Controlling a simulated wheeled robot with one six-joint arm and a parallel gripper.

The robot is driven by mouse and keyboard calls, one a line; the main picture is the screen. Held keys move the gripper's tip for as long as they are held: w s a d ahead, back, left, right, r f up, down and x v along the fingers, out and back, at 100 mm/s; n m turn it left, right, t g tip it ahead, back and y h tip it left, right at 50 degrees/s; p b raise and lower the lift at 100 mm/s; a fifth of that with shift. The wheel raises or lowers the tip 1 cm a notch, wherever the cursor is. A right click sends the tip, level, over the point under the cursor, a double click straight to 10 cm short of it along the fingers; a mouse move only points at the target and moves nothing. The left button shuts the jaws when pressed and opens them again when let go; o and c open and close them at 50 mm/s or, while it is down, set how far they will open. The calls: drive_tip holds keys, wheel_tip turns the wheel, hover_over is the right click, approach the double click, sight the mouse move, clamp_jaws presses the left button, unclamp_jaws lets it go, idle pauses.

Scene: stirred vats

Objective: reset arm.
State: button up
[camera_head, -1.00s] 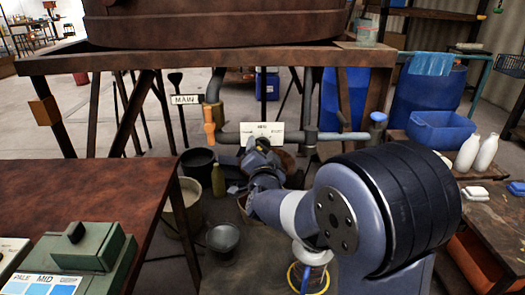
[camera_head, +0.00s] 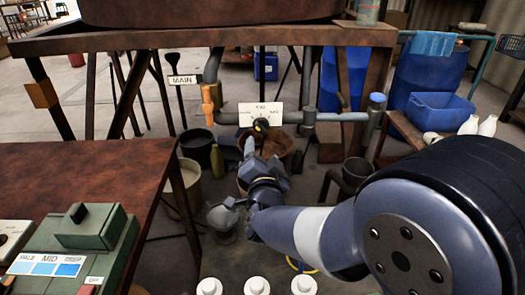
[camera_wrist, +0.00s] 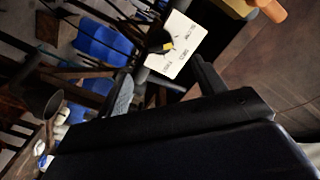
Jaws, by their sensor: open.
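My arm reaches in from the lower right of the head view. My gripper (camera_head: 252,150) is at its far end, low in front of the pipes under the rusty vat stand (camera_head: 200,38). In the wrist view my gripper (camera_wrist: 163,86) shows two dark fingers spread apart, with nothing seen between them. Beyond the fingers is a white card (camera_wrist: 178,45) with a dark knob marked yellow (camera_wrist: 162,47) in front of it. The card (camera_head: 260,114) and knob (camera_head: 261,126) also show in the head view, just beyond the gripper. I cannot tell whether the gripper touches anything.
A rusty table (camera_head: 80,185) with a green box (camera_head: 85,228) stands at left. Buckets and a green bottle (camera_head: 217,161) stand near the arm. Several white-topped things line the bottom edge. A blue bin (camera_head: 440,112) and white bottles (camera_head: 487,126) are at right.

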sight(261, 132)
drive_tip(key=shift+w, duration=0.15)
drive_tip(key=w, duration=1)
drive_tip(key=shift+w+b, duration=0.35)
drive_tip(key=shift+b, duration=0.05)
drive_tip(key=shift+s, duration=0.15)
